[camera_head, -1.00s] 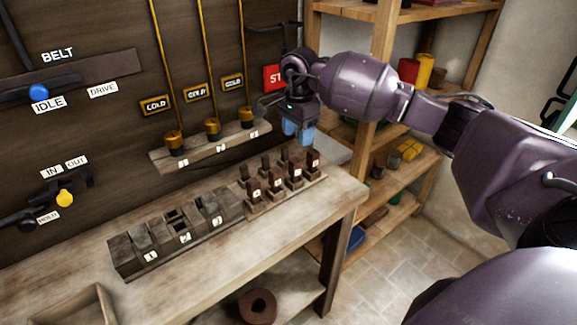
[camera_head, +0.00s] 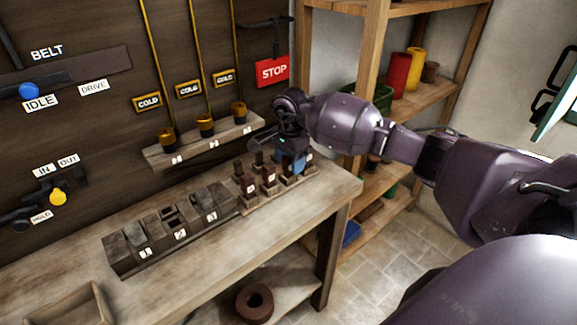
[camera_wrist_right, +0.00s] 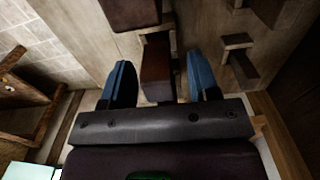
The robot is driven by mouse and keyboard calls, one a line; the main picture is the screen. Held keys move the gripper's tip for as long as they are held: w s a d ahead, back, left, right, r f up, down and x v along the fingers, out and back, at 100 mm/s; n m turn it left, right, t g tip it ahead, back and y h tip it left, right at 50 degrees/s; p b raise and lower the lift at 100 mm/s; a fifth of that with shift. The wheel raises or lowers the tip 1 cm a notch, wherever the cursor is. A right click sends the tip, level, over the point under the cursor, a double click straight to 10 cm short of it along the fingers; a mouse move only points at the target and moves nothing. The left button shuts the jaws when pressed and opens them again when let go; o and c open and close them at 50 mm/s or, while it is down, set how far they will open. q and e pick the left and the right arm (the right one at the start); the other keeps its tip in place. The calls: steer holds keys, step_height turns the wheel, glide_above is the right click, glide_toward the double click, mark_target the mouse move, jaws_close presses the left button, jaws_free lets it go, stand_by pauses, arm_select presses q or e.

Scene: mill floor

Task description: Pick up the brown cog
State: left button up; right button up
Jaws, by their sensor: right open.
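Several dark brown upright pieces with small white labels stand on a wooden rack (camera_head: 247,209) at the right end of the bench. I cannot tell for certain which one is the brown cog; no toothed wheel shows clearly. My right gripper (camera_head: 292,163) is over the right end of this rack, blue fingers pointing down. In the right wrist view the gripper (camera_wrist_right: 158,66) is open, one blue finger on each side of a reddish-brown piece (camera_wrist_right: 157,82). Whether the fingers touch it cannot be told. In the head view the gripper hides part of the rack's right end. My left gripper is not in view.
A row of dark slotted blocks (camera_head: 168,232) stands left of the rack. A brown ring (camera_head: 254,303) lies on the shelf below. Brass weights on rods hang above a small ledge (camera_head: 205,147). A red STOP sign (camera_head: 273,71) and wooden shelves (camera_head: 372,90) are behind.

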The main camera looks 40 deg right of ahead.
steer(key=shift+c, duration=0.3)
steer(key=c, duration=0.9)
steer(key=shift+c, duration=0.2)
